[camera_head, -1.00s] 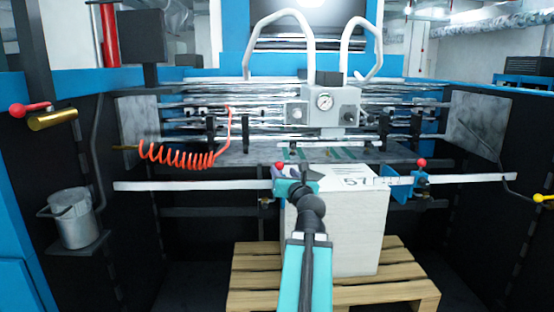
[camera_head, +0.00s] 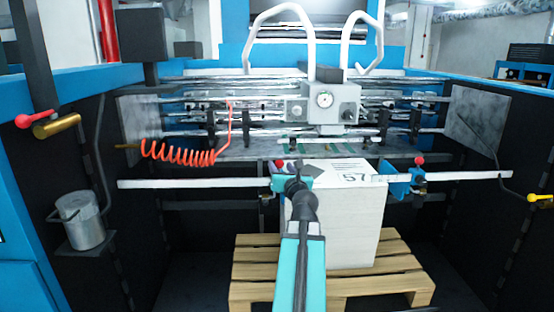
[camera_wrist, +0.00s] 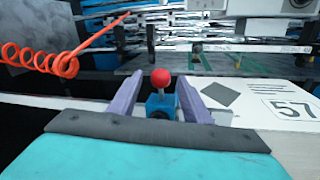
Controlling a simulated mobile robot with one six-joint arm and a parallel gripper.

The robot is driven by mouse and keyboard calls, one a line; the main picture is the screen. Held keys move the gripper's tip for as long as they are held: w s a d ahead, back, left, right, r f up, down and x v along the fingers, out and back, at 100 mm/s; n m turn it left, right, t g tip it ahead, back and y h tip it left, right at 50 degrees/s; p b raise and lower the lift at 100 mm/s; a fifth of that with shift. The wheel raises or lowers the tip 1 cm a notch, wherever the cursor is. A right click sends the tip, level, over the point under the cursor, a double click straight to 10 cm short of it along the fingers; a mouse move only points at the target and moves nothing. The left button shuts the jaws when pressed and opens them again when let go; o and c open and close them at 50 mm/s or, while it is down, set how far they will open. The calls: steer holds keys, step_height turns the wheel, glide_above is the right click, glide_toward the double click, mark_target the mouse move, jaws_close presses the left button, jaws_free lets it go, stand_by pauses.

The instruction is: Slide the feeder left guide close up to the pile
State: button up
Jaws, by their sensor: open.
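The pile (camera_head: 338,222) is a tall white stack of sheets on a wooden pallet, its top marked 57. The feeder left guide, with a red ball knob (camera_wrist: 160,78) on a blue block (camera_wrist: 162,104), sits on the white crossbar (camera_head: 190,183) by the pile's left edge. In the head view my arm partly hides it, so any gap to the pile cannot be told there. My gripper (camera_wrist: 162,106) is open, its two purple fingers standing apart on either side of the guide's block and knob. In the head view my gripper (camera_head: 292,180) is at the guide.
The right guide (camera_head: 400,182), blue with a red knob, is at the pile's right side. An orange coiled hose (camera_head: 178,152) hangs at left above the crossbar. The feeder head with a gauge (camera_head: 325,102) is above the pile.

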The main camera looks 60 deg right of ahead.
steer(key=x, duration=0.6)
steer(key=shift+w+d+p, duration=0.2)
steer(key=shift+d+p, duration=0.05)
steer(key=shift+p, duration=0.15)
jaws_close()
